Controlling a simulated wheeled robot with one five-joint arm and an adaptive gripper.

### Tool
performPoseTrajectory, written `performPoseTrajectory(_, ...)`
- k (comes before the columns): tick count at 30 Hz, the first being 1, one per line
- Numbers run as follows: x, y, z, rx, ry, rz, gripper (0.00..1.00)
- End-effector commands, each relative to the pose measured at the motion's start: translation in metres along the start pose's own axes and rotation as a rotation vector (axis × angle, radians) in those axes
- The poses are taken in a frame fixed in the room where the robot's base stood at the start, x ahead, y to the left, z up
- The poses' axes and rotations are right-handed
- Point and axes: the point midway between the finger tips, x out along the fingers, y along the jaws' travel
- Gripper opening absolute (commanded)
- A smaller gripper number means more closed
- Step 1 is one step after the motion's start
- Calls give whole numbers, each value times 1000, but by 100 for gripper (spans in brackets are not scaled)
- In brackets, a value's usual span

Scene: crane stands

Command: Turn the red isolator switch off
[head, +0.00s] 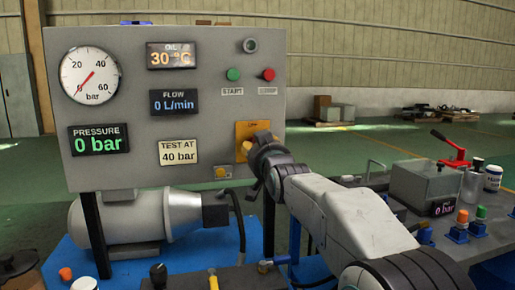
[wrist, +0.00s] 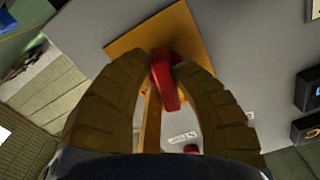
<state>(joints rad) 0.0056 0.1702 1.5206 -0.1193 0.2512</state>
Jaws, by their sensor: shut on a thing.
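The red isolator switch (wrist: 165,80) is a red handle on a yellow-orange plate, seen in the wrist view. In the head view the plate (head: 243,130) is at the lower right of the grey panel, and my gripper hides the handle. My gripper (head: 260,147) reaches the plate from the right. In the wrist view its two fingers (wrist: 167,72) are on both sides of the red handle, shut on it. Small lettering at the plate's top is too blurred to read surely.
The panel (head: 130,30) carries a pressure gauge (head: 90,75), displays reading 0 bar, 0 L/min and 30 °C, a green START button (head: 233,74) and a red button (head: 268,74). A grey motor (head: 140,220) lies below. A bench with a grey box (head: 425,182) and coloured knobs stands at right.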

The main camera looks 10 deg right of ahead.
Motion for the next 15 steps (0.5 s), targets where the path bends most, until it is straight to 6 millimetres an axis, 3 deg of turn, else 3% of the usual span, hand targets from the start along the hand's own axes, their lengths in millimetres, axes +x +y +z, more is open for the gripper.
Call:
performPoseTrajectory(7, 0, 0, 1, -17, 2, -2, 0)
performPoseTrajectory(15, 0, 0, 0, -207, 4, -2, 0)
